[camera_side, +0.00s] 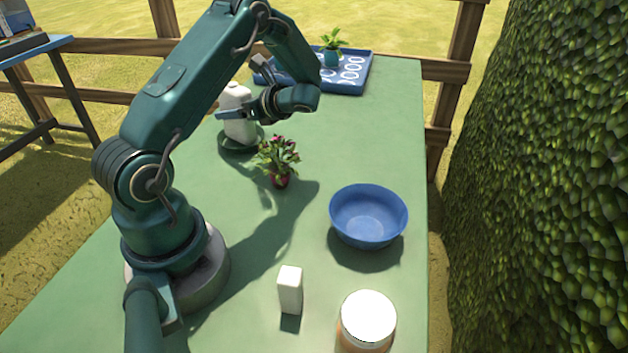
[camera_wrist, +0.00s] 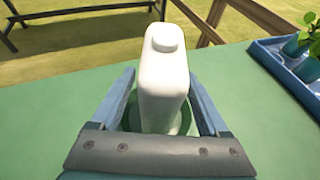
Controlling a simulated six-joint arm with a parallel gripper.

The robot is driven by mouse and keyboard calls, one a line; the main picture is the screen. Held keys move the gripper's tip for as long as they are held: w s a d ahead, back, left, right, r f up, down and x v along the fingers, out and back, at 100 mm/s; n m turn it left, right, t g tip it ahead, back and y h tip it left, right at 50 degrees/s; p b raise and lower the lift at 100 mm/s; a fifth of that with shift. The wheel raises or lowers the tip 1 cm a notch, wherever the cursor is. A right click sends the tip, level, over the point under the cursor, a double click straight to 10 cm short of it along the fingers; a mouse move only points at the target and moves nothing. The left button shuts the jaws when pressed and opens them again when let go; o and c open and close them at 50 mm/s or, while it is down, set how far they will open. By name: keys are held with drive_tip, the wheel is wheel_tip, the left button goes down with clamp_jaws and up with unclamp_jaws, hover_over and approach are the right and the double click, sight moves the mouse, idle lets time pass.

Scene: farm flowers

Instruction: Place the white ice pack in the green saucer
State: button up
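The white ice pack (camera_side: 238,128), a flat bottle shape with a round cap, stands roughly upright in the green saucer (camera_side: 257,146) in the side view. In the wrist view the ice pack (camera_wrist: 165,85) is between the fingers of my gripper (camera_wrist: 160,80), with the saucer (camera_wrist: 133,118) showing below it. Gaps show between the pack and the fingers, so my gripper appears open around it. In the side view my gripper (camera_side: 243,113) reaches the pack from the right. The pack's base is partly hidden.
A potted flower (camera_side: 279,165) stands close in front of the saucer. A blue bowl (camera_side: 368,214), a white block (camera_side: 290,290) and a white-lidded jar (camera_side: 367,318) are nearer the front. A blue tray (camera_side: 300,83) with a potted plant (camera_side: 331,55) is at the back.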

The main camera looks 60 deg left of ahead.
drive_tip(key=shift+r, duration=0.25)
drive_tip(key=v, duration=1.2)
drive_tip(key=s+d+r+n+t+h, duration=0.1)
drive_tip(key=s+d+n+t+h, duration=0.2)
drive_tip(key=d, duration=0.4)
drive_tip(key=s+d+r+n+t+h, duration=0.2)
drive_tip(key=s+d+n+t+h, duration=0.1)
drive_tip(key=d, duration=0.5)
drive_tip(key=s+d+r+n+t+h, duration=0.1)
drive_tip(key=s+d+n+t+h, duration=0.2)
drive_tip(key=d+n+h, duration=0.3)
drive_tip(key=shift+d+r+n+t+h, duration=0.3)
drive_tip(key=shift+d+n+t, duration=0.5)
drive_tip(key=shift+d, duration=0.25)
